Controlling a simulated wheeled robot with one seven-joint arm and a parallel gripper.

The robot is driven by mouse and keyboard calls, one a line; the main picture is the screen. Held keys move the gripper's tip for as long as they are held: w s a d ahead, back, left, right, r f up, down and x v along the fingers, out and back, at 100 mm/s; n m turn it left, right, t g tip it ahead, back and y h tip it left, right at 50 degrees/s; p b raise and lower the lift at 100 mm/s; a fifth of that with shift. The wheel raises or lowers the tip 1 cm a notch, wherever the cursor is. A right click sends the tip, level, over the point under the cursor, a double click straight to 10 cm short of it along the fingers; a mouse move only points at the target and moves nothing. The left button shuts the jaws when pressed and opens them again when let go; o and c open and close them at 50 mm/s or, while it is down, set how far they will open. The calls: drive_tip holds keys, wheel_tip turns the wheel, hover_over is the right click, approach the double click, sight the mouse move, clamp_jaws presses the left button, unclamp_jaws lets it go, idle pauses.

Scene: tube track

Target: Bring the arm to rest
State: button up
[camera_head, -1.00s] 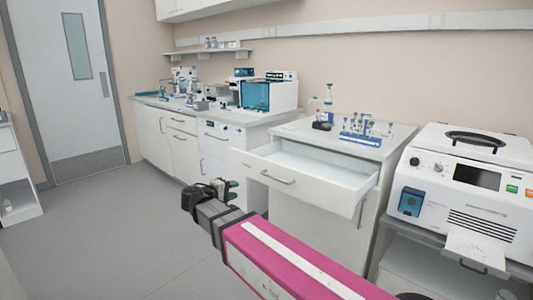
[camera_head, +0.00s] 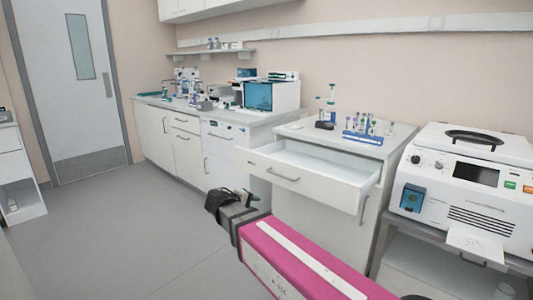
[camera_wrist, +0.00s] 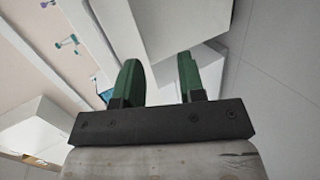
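My arm (camera_head: 300,262), with a pink casing, reaches from the lower right toward the middle of the head view. My gripper (camera_head: 243,194) is at its far end, in front of the open drawer (camera_head: 318,171). In the wrist view my gripper (camera_wrist: 158,64) shows two green fingers standing apart with nothing held between them. In the head view the fingers are small and partly hidden behind the dark wrist parts.
The pulled-out drawer looks empty and juts out near my gripper. A blue tube rack (camera_head: 362,138) stands on the counter above it. A white centrifuge-like machine (camera_head: 468,185) is at the right. The floor (camera_head: 130,220) to the left is clear.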

drive_tip(key=s+d+f+m+g+y, duration=0.4)
drive_tip(key=s+d+f, duration=0.1)
drive_tip(key=d+f, duration=0.5)
drive_tip(key=s+d+f+m+g+y, duration=0.4)
drive_tip(key=d+f, duration=0.6)
drive_tip(key=d, duration=0.4)
drive_tip(key=shift+s+d+g+y, duration=0.2)
drive_tip(key=shift+s+g+y, duration=0.1)
drive_tip(key=shift+s+y, duration=0.45)
drive_tip(key=shift+w, duration=0.15)
